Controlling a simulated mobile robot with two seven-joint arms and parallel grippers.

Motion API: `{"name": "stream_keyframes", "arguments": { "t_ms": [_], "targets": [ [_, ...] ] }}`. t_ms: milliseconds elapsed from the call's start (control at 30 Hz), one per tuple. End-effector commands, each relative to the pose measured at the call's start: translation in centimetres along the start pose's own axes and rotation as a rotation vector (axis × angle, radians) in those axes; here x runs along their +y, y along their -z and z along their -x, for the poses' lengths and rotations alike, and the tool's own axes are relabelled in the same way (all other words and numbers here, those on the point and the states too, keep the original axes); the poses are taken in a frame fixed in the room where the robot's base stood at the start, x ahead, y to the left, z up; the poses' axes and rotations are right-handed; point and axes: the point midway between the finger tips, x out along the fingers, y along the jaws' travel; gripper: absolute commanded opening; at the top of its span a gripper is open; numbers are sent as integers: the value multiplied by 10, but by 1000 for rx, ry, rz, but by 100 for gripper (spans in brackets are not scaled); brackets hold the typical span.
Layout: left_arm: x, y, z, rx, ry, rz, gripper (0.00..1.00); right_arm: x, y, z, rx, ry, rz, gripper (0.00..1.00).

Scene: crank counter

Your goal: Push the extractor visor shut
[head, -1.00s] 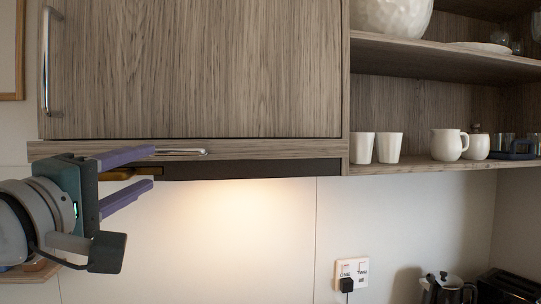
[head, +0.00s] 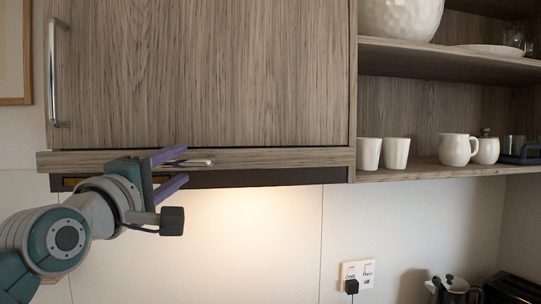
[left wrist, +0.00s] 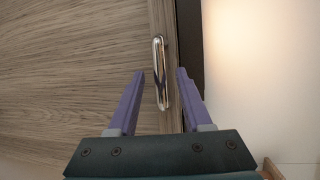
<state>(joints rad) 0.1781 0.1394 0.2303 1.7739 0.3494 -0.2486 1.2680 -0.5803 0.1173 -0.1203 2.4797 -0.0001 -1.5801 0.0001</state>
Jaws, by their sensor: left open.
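The extractor visor (head: 275,158) is a wooden strip under the cabinet door, with a short metal bar handle (head: 198,162). Its front seems to stand a little forward of the door, with the dark hood underside (head: 265,178) below it. My left gripper (head: 187,165) is open at the visor's front, one purple finger above the handle and one below. In the left wrist view the handle (left wrist: 160,75) shows between the two spread fingers, on the visor strip (left wrist: 167,20). I cannot tell whether either finger touches it. My right gripper is not in view.
A cabinet door (head: 205,75) with a vertical handle (head: 52,75) is above the visor. A socket with a plug (head: 352,286) is on the wall below. The space under the hood is clear.

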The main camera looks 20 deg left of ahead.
Motion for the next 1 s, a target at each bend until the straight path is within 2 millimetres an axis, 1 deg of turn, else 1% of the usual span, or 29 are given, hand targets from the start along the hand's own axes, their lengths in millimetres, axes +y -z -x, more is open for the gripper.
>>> {"name": "stream_keyframes", "arguments": {
  "t_ms": [100, 300, 667, 700, 1000],
  "targets": [
    [1, 0, -10, 0, 0, 0, 50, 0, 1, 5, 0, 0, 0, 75],
    [1, 0, -20, 0, 0, -1, 50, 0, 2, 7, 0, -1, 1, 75],
    [0, 0, -22, 0, 0, -1, 50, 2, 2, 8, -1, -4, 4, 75],
    [0, 0, -22, 0, 0, -1, 48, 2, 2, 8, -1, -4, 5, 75],
    [0, 0, -22, 0, 0, -1, 15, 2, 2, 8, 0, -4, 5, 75]
  ]
}}
